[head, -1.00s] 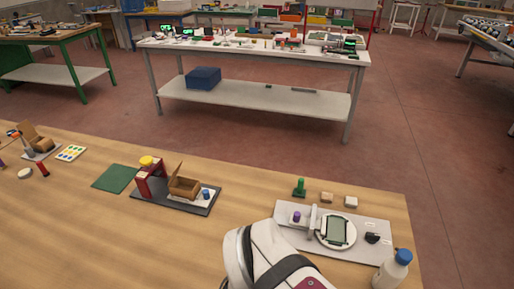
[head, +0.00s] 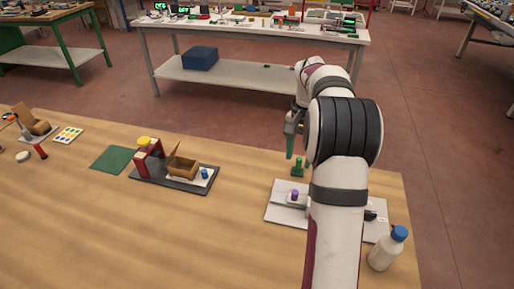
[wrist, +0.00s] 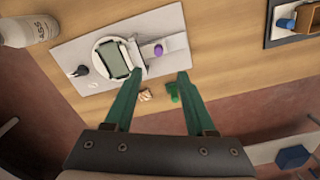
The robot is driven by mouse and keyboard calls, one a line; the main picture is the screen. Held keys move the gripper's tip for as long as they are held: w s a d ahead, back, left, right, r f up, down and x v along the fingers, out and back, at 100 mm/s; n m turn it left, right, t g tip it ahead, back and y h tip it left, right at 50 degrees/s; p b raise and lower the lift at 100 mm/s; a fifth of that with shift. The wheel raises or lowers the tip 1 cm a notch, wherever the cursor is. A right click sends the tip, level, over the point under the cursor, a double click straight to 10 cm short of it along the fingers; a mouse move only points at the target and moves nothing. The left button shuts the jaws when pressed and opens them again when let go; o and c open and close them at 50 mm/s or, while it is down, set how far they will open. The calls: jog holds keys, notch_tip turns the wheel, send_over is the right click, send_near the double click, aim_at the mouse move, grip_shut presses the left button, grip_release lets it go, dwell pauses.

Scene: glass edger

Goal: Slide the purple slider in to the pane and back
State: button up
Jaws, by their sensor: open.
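The purple slider (head: 294,195) is a small purple knob on a light block, at the left end of the grey base plate (head: 278,213). In the wrist view the purple slider (wrist: 158,50) stands beside the round white holder (wrist: 98,59), which carries the green-grey glass pane (wrist: 115,64). A gap shows between knob and pane. In the head view my gripper (head: 290,147) hangs behind the plate, and my arm hides the pane and most of the holder.
A green stamp-like piece (head: 297,166) stands behind the plate; it also shows near the right fingertip in the wrist view (wrist: 174,92). A small tan block (wrist: 145,95) lies beside it. A white bottle with blue cap (head: 388,248) stands front right.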

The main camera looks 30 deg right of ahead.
aim_at(295, 192)
jog(key=f, duration=1.1)
jog(key=d+f, duration=0.1)
jog(key=f, duration=0.4)
jog(key=shift+w+f, duration=0.1)
jog(key=shift+f, duration=0.05)
grip_shut()
dwell(0.6)
